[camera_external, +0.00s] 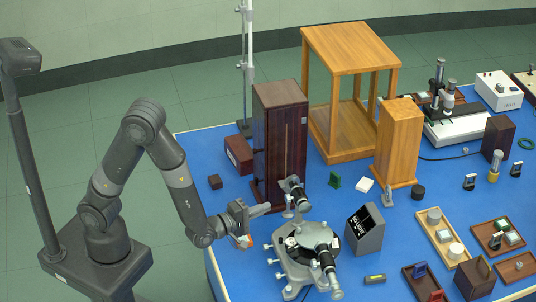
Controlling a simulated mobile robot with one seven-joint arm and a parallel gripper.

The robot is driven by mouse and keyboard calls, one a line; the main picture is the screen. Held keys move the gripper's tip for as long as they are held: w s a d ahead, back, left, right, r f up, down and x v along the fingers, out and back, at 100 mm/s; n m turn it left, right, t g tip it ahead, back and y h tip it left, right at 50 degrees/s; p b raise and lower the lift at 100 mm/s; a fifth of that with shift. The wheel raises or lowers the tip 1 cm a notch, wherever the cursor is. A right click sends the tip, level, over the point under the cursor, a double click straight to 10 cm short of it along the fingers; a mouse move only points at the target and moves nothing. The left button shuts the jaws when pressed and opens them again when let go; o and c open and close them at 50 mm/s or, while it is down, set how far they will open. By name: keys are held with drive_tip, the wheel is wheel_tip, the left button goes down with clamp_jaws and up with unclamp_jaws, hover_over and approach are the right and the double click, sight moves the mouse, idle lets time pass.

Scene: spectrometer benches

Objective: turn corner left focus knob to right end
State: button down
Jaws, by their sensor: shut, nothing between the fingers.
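A grey spectrometer (288,267) with a round table stands at the near left part of the blue bench. One black tube (292,187) points toward the back and another black tube (328,266) points toward the front. Small silver knobs show around its base and tubes. I cannot tell which of them is the left focus knob. My gripper (264,209) is shut and empty, just left of the spectrometer, with its fingers pointing right toward the back tube. A small orange and white patch shows below the gripper. Whether the fingers touch anything is too small to tell.
A tall dark wooden box (272,140) stands close behind the spectrometer. A grey slanted sign block (368,232) stands to its right. An open wooden frame cabinet (345,60) and a light wooden box (399,145) stand farther back. Trays (439,237) with small parts lie at the right.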

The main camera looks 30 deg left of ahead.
drive_tip(key=shift+s+d+x, duration=0.15)
drive_tip(key=shift+d+x, duration=0.1)
drive_tip(key=shift+x, duration=0.85)
drive_tip(key=shift+s+d+x, duration=0.1)
drive_tip(key=shift+d+x, duration=0.1)
drive_tip(key=shift+x, duration=0.9)
drive_tip(key=shift+s+d+x, duration=0.15)
drive_tip(key=shift+d+x, duration=0.1)
drive_tip(key=shift+x, duration=0.8)
drive_tip(key=shift+w+a+f, duration=0.2)
drive_tip(key=shift+f, duration=0.5)
drive_tip(key=shift+s+d+f, duration=0.1)
drive_tip(key=shift+f, duration=0.15)
drive_tip(key=shift+s+d, duration=0.25)
drive_tip(key=a+v, duration=0.1)
drive_tip(key=v, duration=0.5)
drive_tip(key=shift+w, duration=0.4)
